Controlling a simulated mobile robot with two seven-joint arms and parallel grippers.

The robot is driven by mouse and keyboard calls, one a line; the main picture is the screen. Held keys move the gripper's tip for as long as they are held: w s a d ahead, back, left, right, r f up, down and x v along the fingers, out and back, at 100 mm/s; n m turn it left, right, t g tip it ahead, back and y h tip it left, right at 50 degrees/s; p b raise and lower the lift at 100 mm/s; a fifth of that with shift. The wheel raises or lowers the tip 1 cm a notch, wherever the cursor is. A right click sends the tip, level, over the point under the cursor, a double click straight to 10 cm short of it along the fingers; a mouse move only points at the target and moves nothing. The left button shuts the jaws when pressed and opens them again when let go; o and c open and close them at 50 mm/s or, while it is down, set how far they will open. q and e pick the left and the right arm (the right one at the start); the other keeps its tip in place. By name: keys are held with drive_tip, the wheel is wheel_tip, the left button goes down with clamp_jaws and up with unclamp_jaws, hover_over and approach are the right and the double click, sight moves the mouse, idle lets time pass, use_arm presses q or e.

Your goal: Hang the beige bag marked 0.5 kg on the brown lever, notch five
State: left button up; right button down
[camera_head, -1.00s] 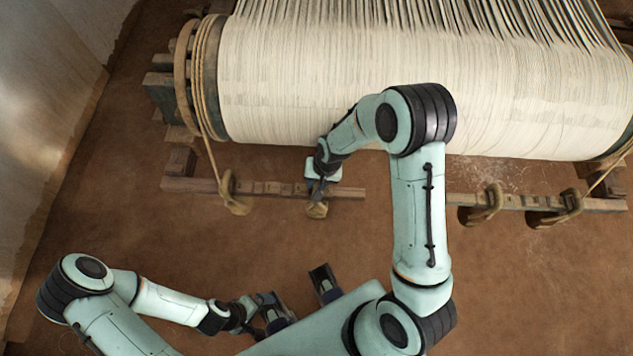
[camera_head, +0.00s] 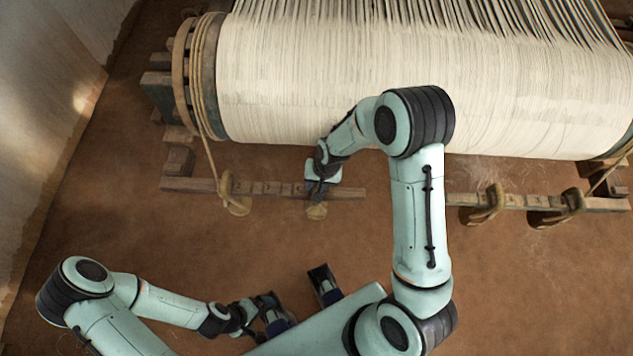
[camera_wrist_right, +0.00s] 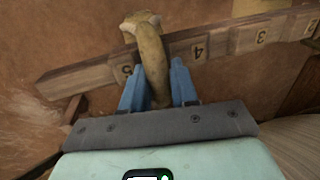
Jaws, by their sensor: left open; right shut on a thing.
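My right gripper (camera_head: 319,188) is over the brown lever (camera_head: 350,194) near its right end. In the right wrist view its blue fingers (camera_wrist_right: 157,85) are shut on the beige bag (camera_wrist_right: 151,55). The bag's strap or neck crosses the lever at the notch marked 5, beside the mark 4. The bag's body (camera_head: 317,211) shows at the lever's front side in the head view. I cannot tell whether it rests in the notch, and its weight mark is not readable. My left gripper (camera_head: 298,299) is open and empty, low in the head view, away from the lever.
Another beige bag (camera_head: 238,206) hangs farther left on the same lever. A second lever (camera_head: 520,201) to the right carries two bags (camera_head: 484,205). The wide cloth roll (camera_head: 400,75) stands behind both levers. Bare brown floor (camera_head: 150,240) lies in front.

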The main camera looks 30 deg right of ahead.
drive_tip(key=c, duration=0.8)
unclamp_jaws()
drive_tip(key=r, duration=0.4)
drive_tip(key=s+d+r+p, duration=0.1)
drive_tip(key=r, duration=0.3)
drive_tip(key=d+r+p, duration=0.1)
drive_tip(key=r, duration=0.4)
drive_tip(key=shift+s+d, duration=0.1)
drive_tip(key=shift+s, duration=0.1)
